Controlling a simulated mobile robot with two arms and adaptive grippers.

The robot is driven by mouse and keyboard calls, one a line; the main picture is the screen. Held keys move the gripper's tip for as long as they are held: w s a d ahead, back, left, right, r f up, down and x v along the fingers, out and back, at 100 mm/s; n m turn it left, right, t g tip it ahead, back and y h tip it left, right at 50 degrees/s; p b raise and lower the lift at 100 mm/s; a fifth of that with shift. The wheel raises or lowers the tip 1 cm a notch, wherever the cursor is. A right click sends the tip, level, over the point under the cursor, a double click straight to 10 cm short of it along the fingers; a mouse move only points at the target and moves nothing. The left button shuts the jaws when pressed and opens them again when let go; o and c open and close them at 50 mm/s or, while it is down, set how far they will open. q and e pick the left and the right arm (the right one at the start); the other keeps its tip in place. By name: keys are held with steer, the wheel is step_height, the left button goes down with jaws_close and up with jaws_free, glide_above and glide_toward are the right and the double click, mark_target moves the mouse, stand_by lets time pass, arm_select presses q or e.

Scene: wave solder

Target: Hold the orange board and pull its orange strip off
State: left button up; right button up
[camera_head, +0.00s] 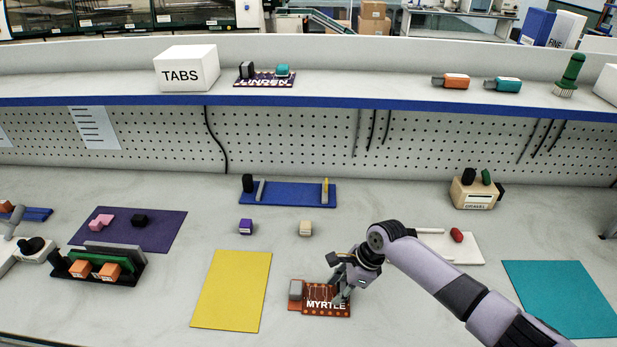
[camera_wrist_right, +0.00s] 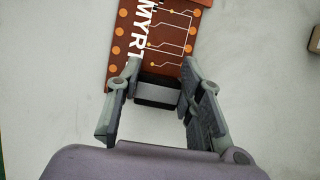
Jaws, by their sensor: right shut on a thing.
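The orange-brown board (camera_head: 313,291) lies on the bench front, marked MYRTLE in white, with a grey block at its left end. A strip with a row of orange dots (camera_head: 325,313) runs along its front edge and looks joined to the board. The board also shows in the right wrist view (camera_wrist_right: 168,42), with the dots along its left side. My right gripper (camera_head: 338,297) is at the board's right end and is shut on the board; the exact contact is partly hidden by the fingers. A dark block (camera_wrist_right: 158,91) shows between the fingers. My left gripper is not in view.
A yellow mat (camera_head: 231,290) lies left of the board and a teal mat (camera_head: 565,298) far right. A black rack (camera_head: 95,268) with orange blocks stands at the left. A blue board (camera_head: 290,194), a purple block (camera_head: 246,226) and a beige block (camera_head: 305,228) are behind.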

steer(key=shift+s+d+f, duration=0.25)
steer(key=shift+d+f, duration=0.05)
steer(key=shift+f, duration=0.2)
steer(key=o, duration=1.3)
steer(key=shift+w, duration=0.15)
steer(key=shift+w+r, duration=0.1)
steer(key=shift+r, duration=0.2)
steer(key=v, duration=1.1)
steer(key=shift+r, duration=0.35)
steer(key=shift+f, duration=0.1)
